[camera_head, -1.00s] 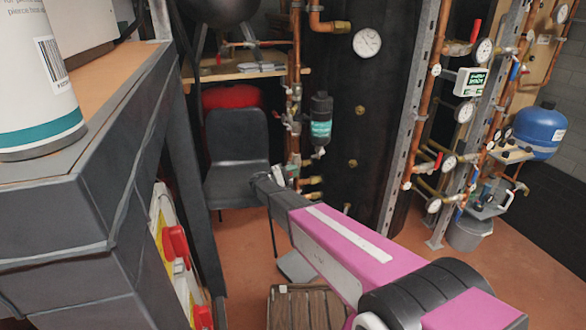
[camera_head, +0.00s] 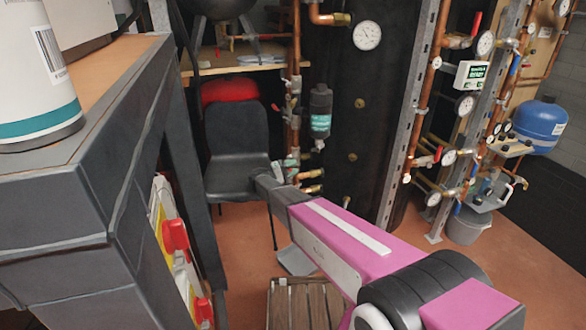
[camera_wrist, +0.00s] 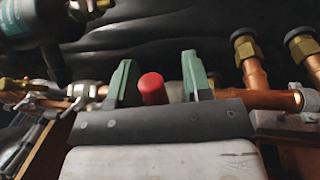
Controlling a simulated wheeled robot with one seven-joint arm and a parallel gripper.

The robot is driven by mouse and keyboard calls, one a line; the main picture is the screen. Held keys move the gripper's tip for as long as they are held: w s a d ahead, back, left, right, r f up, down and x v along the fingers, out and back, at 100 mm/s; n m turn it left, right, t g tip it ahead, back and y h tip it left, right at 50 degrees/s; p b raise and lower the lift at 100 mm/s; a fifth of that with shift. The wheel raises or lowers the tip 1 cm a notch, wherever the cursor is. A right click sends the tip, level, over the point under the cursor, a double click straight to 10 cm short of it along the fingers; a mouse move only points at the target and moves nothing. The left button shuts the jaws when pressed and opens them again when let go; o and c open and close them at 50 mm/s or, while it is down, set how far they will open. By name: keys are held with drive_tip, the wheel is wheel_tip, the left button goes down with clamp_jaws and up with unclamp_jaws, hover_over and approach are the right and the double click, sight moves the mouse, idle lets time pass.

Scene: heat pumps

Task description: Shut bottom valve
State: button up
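A red valve handle (camera_wrist: 152,88) shows end-on in the wrist view, in front of a horizontal copper pipe (camera_wrist: 262,99). My gripper (camera_wrist: 158,82) is open, with one green finger on each side of the handle. A gap shows between the handle and each finger; how deep the handle sits between them is hard to tell. In the head view my gripper (camera_head: 281,168) is at the lower part of the vertical copper pipes (camera_head: 294,95), where it hides this valve.
A dark cylinder (camera_head: 320,117) hangs just above and right of my gripper. A black chair (camera_head: 236,150) stands close on the left. A large black tank (camera_head: 365,130) stands behind. A grey bench (camera_head: 110,190) fills the near left, and a wooden crate (camera_head: 305,304) sits on the floor.

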drive_tip(key=shift+a, duration=0.15)
drive_tip(key=v, duration=1)
drive_tip(key=shift+a, duration=0.3)
drive_tip(key=shift+s, duration=0.1)
